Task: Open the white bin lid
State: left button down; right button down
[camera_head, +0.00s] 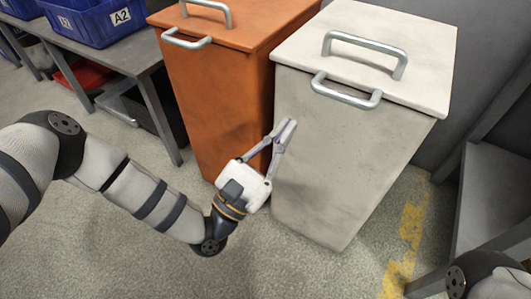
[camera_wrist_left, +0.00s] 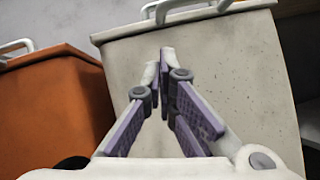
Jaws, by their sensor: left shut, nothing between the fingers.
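The white bin (camera_head: 335,150) stands upright with its flat lid (camera_head: 420,65) shut. A metal handle (camera_head: 365,45) sits on top of the lid, and another metal handle (camera_head: 345,92) is at the lid's front edge. My left gripper (camera_head: 288,124) is in front of the bin's left side, below the front handle. Its fingers are shut with nothing between them. In the left wrist view the fingertips (camera_wrist_left: 165,55) point up toward the bin's front face (camera_wrist_left: 225,75). I cannot tell whether they touch it. My right gripper is not in view; only part of my right arm shows at bottom right.
An orange bin (camera_head: 215,85) with a shut lid stands close on the left of the white one. A table (camera_head: 135,58) with blue crates (camera_head: 95,20) is at upper left. A grey shelf (camera_head: 495,190) stands at right. The floor in front is clear.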

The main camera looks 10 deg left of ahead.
pick_arm(q)
jog(key=r, duration=0.1)
jog(key=w+d+r, duration=0.1)
jog(key=r, duration=0.1)
jog(key=d+r, duration=0.1)
jog(key=shift+w+r+p, duration=0.25)
jog(key=shift+p, duration=0.1)
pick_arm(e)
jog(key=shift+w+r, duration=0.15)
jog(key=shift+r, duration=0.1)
